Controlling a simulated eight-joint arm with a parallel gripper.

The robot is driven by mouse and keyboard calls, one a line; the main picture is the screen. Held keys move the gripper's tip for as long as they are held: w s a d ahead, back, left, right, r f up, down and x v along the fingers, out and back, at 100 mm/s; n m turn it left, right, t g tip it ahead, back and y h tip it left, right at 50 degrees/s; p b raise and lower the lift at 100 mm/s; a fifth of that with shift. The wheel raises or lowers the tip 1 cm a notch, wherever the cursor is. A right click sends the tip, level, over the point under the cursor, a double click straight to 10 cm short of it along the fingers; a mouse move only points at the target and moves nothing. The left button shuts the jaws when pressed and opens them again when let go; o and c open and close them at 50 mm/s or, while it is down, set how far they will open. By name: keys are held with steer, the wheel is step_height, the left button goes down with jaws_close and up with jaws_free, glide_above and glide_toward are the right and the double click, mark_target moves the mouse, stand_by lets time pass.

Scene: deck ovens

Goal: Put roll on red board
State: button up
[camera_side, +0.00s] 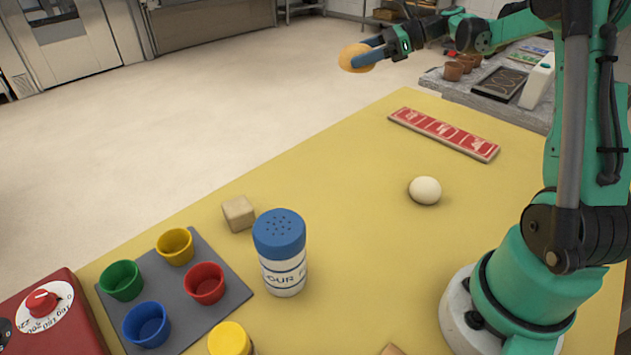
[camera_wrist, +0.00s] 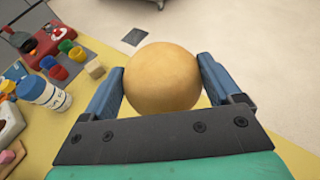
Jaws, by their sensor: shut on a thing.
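A round golden-brown roll (camera_side: 356,57) is held between the blue fingers of my gripper (camera_side: 372,55), high above the table toward its far edge. In the wrist view the roll (camera_wrist: 162,77) sits between both fingers of my gripper (camera_wrist: 160,85), touching them at its sides. The red board (camera_side: 444,133) is a long narrow strip with white markings, lying on the yellow table near its far right edge. My gripper is above and to the left of it in the side view. The red board does not show in the wrist view.
On the yellow table (camera_side: 350,150) stand a white egg-like ball (camera_side: 425,190), a wooden cube (camera_side: 239,213), a blue-capped shaker (camera_side: 281,252) and a grey tray (camera_side: 226,262) with coloured cups. A red box with a dial (camera_side: 45,310) is front left. Table around the board is mostly clear.

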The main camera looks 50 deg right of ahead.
steer(key=d+m+t+h, duration=0.3)
steer(key=d+m+h, duration=0.3)
steer(key=d, duration=0.3)
steer(key=r+m+h, duration=0.2)
steer(key=m+h, duration=0.5)
steer(key=h, duration=0.1)
glide_above(413, 119)
steer(key=shift+g, duration=0.3)
step_height(413, 119, down, 16)
steer(key=shift+d+r, duration=0.1)
steer(key=shift+r, duration=0.15)
steer(key=shift+f, duration=2)
steer(key=shift+f, duration=0.1)
steer(key=o, duration=1)
